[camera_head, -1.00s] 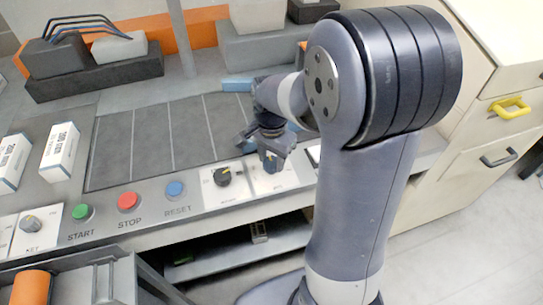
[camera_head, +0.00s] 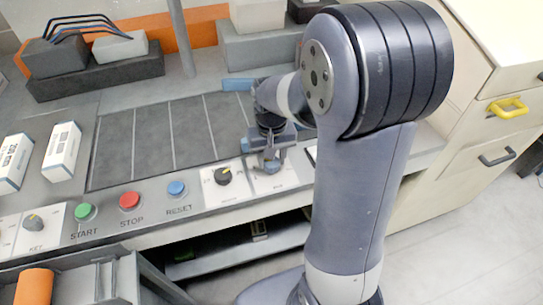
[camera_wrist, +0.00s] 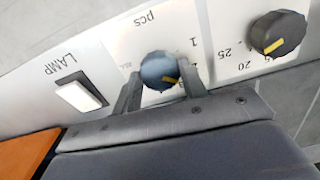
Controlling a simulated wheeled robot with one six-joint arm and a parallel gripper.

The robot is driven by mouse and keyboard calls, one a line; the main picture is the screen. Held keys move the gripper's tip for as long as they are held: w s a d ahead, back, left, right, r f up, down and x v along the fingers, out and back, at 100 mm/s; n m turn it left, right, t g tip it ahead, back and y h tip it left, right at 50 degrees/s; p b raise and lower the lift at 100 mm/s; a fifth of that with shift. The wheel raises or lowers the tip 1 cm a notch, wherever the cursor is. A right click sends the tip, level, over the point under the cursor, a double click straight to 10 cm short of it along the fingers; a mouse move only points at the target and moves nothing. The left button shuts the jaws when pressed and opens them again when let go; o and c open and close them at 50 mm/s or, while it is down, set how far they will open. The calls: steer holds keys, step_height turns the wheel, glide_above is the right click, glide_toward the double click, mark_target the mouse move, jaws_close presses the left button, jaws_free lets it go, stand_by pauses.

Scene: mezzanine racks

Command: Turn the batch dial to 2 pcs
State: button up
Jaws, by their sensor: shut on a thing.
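The lettering appears upside down there. My gripper (camera_wrist: 161,82) is shut on the dial, one finger on each side. In the head view my gripper (camera_head: 269,162) mostly hides the dial.
A black dial (camera_wrist: 277,33) with a yellow mark and a LAMP switch (camera_wrist: 82,95) flank the batch dial. The head view shows green (camera_head: 85,212), red (camera_head: 130,200) and blue (camera_head: 177,188) buttons leftward. White boxes (camera_head: 62,152) stand on the panel.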

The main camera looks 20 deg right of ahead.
steer(key=shift+n, duration=0.6)
steer(key=o, duration=1)
steer(key=shift+c, duration=0.2)
step_height(320, 180, up, 11)
steer(key=shift+f, duration=0.15)
